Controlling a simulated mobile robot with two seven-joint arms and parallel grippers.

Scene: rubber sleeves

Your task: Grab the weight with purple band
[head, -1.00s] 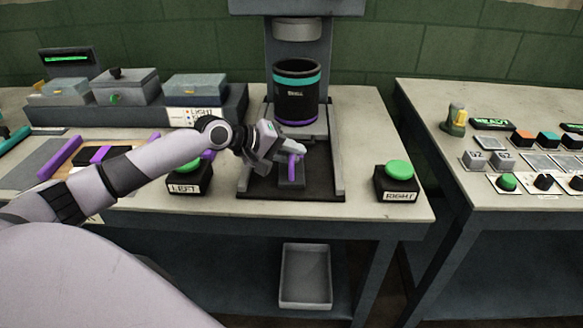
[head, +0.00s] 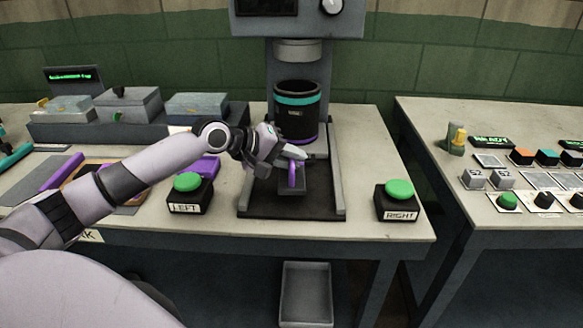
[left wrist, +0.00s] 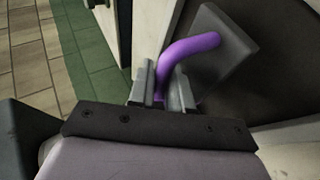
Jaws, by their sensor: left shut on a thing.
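My left gripper (head: 293,157) reaches over the press's dark base plate (head: 310,204). It is shut on a bent purple rubber sleeve or handle (head: 292,175). In the left wrist view, the purple piece (left wrist: 193,46) curves up from between the fingers, beside a dark grey block (left wrist: 222,50). That small block also shows just below the gripper in the head view (head: 291,187). A black cylinder (head: 296,122) with a teal band and a purple ring at its bottom stands upright behind the gripper. I cannot tell whether it is the weight meant. My right gripper is out of view.
A press head (head: 298,50) hangs above the cylinder. Green buttons labelled LEFT (head: 188,182) and RIGHT (head: 398,190) flank the plate. A purple object (head: 205,167) lies behind my left arm. Grey boxes (head: 127,104) stand at the back left. A tray (head: 306,293) sits below the table.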

